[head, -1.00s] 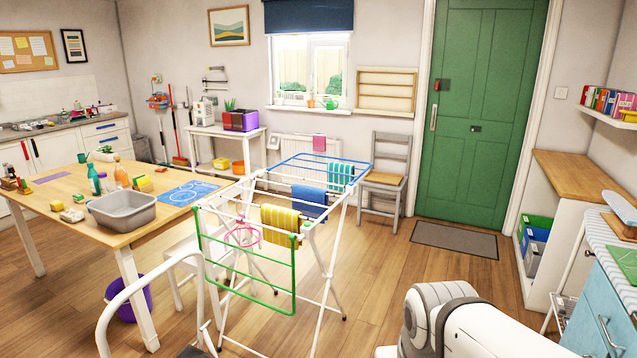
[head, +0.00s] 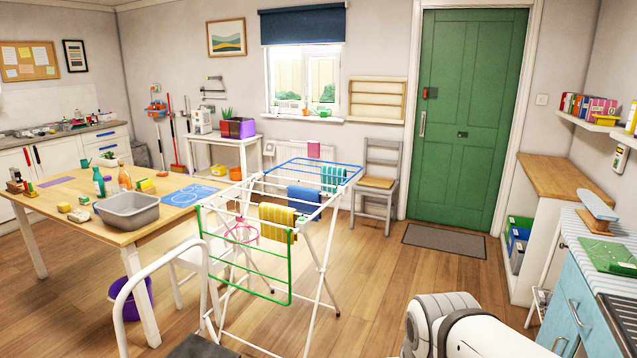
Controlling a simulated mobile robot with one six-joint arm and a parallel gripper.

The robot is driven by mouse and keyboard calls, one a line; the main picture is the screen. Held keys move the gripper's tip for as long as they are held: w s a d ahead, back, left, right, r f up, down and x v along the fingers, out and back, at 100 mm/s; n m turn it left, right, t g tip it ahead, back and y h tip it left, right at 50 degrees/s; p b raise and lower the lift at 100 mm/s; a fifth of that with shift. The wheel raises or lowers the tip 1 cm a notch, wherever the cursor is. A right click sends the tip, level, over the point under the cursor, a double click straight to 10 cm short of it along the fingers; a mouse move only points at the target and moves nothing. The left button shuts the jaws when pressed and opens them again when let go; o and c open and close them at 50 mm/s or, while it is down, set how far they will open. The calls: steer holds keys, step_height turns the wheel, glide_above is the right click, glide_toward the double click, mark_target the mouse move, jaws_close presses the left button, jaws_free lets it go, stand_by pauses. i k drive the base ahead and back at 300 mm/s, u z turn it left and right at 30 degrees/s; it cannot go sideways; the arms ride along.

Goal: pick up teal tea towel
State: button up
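A teal striped tea towel (head: 333,178) hangs over a rail at the far right part of the white drying rack (head: 318,250), near its blue end frame. A blue towel (head: 304,198) and a yellow striped towel (head: 277,220) hang on nearer rails of the same rack. A pink cloth (head: 314,150) shows behind the rack, by the radiator. Part of my white arm shows at the bottom right, well apart from the rack. My gripper is out of the picture.
A wooden table (head: 85,207) with a grey basin (head: 127,210) stands left of the rack. A white rail-backed item (head: 150,270) is close in front. A grey chair (head: 377,182) stands behind the rack. Open floor (head: 400,280) lies right of it, towards the doormat (head: 444,240).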

mark_target(325, 169)
steer(key=z, duration=0.8)
steer(key=i, duration=6.4)
steer(key=u, duration=0.35)
